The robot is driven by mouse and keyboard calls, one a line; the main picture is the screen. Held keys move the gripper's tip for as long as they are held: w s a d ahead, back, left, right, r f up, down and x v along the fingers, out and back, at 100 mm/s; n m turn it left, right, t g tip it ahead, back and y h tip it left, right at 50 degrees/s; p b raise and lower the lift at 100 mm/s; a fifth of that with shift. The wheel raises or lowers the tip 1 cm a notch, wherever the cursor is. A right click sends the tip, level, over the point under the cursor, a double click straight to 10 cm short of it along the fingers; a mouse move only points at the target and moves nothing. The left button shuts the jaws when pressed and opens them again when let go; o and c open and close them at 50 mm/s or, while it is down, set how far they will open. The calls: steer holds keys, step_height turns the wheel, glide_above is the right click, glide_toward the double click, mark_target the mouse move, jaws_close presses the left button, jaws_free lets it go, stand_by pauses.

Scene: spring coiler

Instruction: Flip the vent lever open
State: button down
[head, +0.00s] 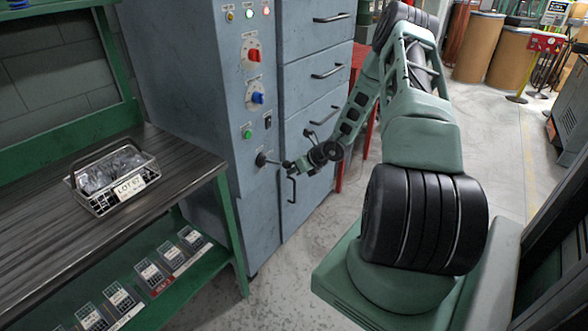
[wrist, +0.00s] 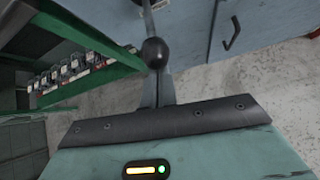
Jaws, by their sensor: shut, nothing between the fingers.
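The vent lever is on the blue-grey cabinet front, below the green button. In the head view its round dark base (head: 260,160) shows, with a thin rod reaching right to my gripper (head: 290,166). In the wrist view the lever's black ball knob (wrist: 154,53) sits right at the tips of my gripper (wrist: 157,75), with its metal rod (wrist: 149,18) running up to the cabinet. My gripper is shut, with nothing held between the fingers. I cannot tell whether the fingertips touch the knob.
The cabinet panel (head: 233,105) carries a red knob (head: 252,55), a blue knob (head: 257,98) and a green button (head: 247,134). Drawers with handles stand to the right. A green workbench (head: 190,165) with a wire basket (head: 108,205) is at left. Floor is clear before the cabinet.

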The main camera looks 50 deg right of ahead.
steer(key=shift+w+r+p, duration=0.15)
steer(key=shift+r+p, duration=0.1)
steer(key=shift+r, duration=0.4)
steer(key=shift+w+r+p, duration=0.15)
steer(key=shift+r+p, duration=0.05)
steer(key=shift+r, duration=0.4)
steer(key=shift+w+r, duration=0.15)
